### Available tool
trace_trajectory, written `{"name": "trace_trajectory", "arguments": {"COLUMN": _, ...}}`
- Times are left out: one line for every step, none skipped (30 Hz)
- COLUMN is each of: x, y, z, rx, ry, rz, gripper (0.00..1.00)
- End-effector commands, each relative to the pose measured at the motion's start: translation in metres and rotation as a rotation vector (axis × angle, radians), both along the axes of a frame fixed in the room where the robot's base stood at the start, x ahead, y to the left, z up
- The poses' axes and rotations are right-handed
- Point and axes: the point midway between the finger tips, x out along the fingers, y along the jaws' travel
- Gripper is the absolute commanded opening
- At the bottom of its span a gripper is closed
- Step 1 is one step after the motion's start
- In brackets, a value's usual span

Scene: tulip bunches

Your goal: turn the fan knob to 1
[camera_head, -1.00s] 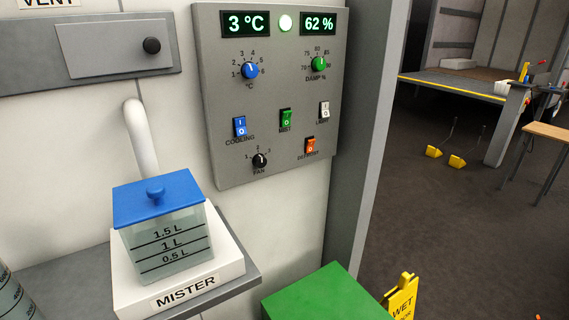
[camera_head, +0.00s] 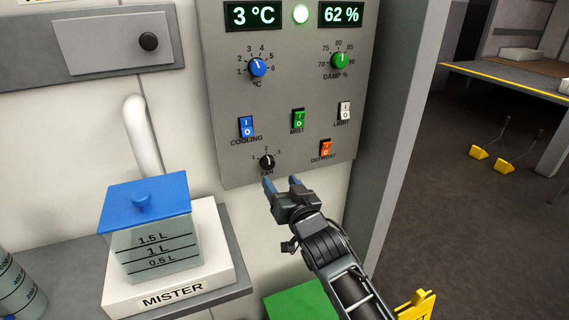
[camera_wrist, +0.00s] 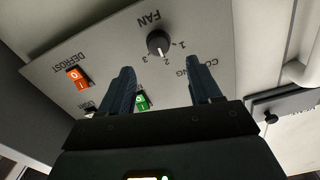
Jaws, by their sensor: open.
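The fan knob (camera_head: 267,162) is a small black dial low on the grey control panel (camera_head: 222,100), marked 1, 2 and 3. It also shows in the wrist view (camera_wrist: 158,43), upside down, with its white pointer mark at about 2. My gripper (camera_head: 281,181) is open and empty, just below and slightly right of the knob in the head view. In the wrist view its two blue fingers (camera_wrist: 160,66) are spread apart, and the knob appears between and beyond their tips. I see no contact with the knob.
The orange defrost switch (camera_head: 326,149), blue cooling switch (camera_head: 246,127) and green mist switch (camera_head: 298,119) sit near the knob. A mister tank with a blue lid (camera_head: 143,204) stands on a shelf at left. A green box (camera_head: 300,303) is below my arm.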

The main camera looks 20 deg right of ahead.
Motion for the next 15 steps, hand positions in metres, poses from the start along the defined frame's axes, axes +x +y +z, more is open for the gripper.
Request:
{"name": "trace_trajectory", "arguments": {"x": 0.004, "y": -0.001, "z": 0.002, "rx": -0.002, "ry": 0.000, "rz": 0.000, "gripper": 0.63}}
{"name": "trace_trajectory", "arguments": {"x": 0.006, "y": -0.001, "z": 0.002, "rx": -0.002, "ry": -0.001, "rz": 0.000, "gripper": 0.63}}
{"name": "trace_trajectory", "arguments": {"x": 0.009, "y": -0.001, "z": 0.002, "rx": -0.003, "ry": -0.001, "rz": 0.001, "gripper": 0.63}}
{"name": "trace_trajectory", "arguments": {"x": 0.011, "y": -0.001, "z": 0.002, "rx": -0.004, "ry": 0.000, "rz": 0.001, "gripper": 0.63}}
{"name": "trace_trajectory", "arguments": {"x": 0.014, "y": -0.001, "z": 0.002, "rx": -0.004, "ry": 0.000, "rz": 0.000, "gripper": 0.63}}
{"name": "trace_trajectory", "arguments": {"x": 0.020, "y": -0.001, "z": 0.002, "rx": -0.004, "ry": -0.001, "rz": 0.001, "gripper": 0.63}}
{"name": "trace_trajectory", "arguments": {"x": 0.024, "y": 0.000, "z": 0.002, "rx": -0.004, "ry": -0.001, "rz": 0.001, "gripper": 0.63}}
{"name": "trace_trajectory", "arguments": {"x": 0.028, "y": 0.000, "z": 0.002, "rx": -0.004, "ry": -0.001, "rz": 0.001, "gripper": 0.63}}
{"name": "trace_trajectory", "arguments": {"x": 0.035, "y": 0.000, "z": 0.002, "rx": -0.005, "ry": -0.001, "rz": 0.001, "gripper": 0.63}}
{"name": "trace_trajectory", "arguments": {"x": 0.039, "y": 0.000, "z": 0.002, "rx": -0.004, "ry": 0.000, "rz": 0.001, "gripper": 0.63}}
{"name": "trace_trajectory", "arguments": {"x": 0.044, "y": 0.000, "z": 0.002, "rx": -0.005, "ry": -0.001, "rz": 0.001, "gripper": 0.63}}
{"name": "trace_trajectory", "arguments": {"x": 0.050, "y": -0.001, "z": 0.002, "rx": -0.004, "ry": -0.001, "rz": 0.000, "gripper": 0.63}}
{"name": "trace_trajectory", "arguments": {"x": 0.054, "y": 0.000, "z": 0.002, "rx": -0.003, "ry": 0.000, "rz": 0.001, "gripper": 0.63}}
{"name": "trace_trajectory", "arguments": {"x": 0.058, "y": 0.001, "z": 0.003, "rx": -0.004, "ry": -0.001, "rz": 0.002, "gripper": 0.63}}
{"name": "trace_trajectory", "arguments": {"x": 0.063, "y": 0.000, "z": 0.001, "rx": -0.003, "ry": -0.001, "rz": 0.001, "gripper": 0.63}}
